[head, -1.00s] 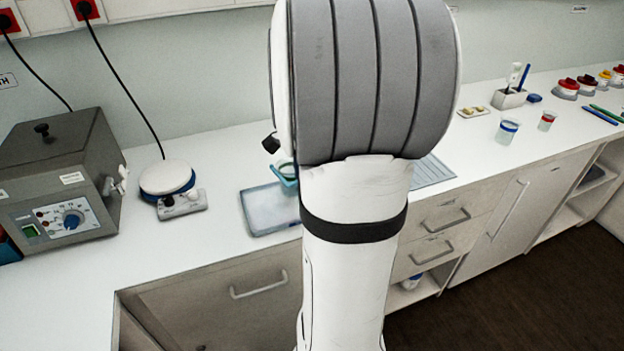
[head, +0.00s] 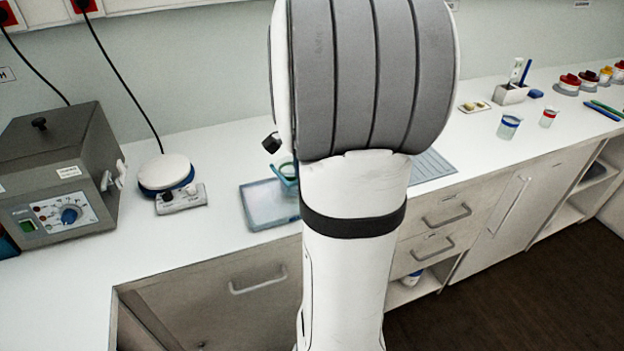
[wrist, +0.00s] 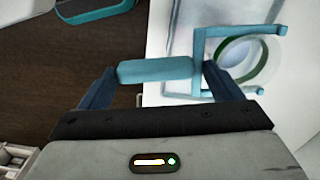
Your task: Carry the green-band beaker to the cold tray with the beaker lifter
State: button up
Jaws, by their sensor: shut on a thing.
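My gripper (wrist: 157,75) is shut on the teal handle of the beaker lifter (wrist: 155,71) in the wrist view. The lifter's fork reaches right, around the green-band beaker (wrist: 268,66), seen from above. The beaker appears over the cold tray (wrist: 190,30), a pale blue tray; I cannot tell whether it touches the tray. In the head view, the cold tray (head: 262,214) lies on the bench just left of my arm. Part of the lifter and beaker (head: 288,170) shows at the tray's right side. My arm hides my gripper in the head view.
A white-topped hotplate (head: 165,172) and a grey heating box (head: 60,170) stand to the left. A grey ribbed mat (head: 432,168) lies right of my arm. A blue-band beaker (head: 508,128) and a red-band beaker (head: 547,118) stand further right. The bench front by the hotplate is clear.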

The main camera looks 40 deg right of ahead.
jog(key=shift+f+b, duration=1.15)
jog(key=shift+f, duration=0.6)
dwell(0.8)
jog(key=s, duration=0.7)
jog(key=shift+s+a, duration=0.3)
jog(key=shift+a, duration=0.05)
dwell(4.4)
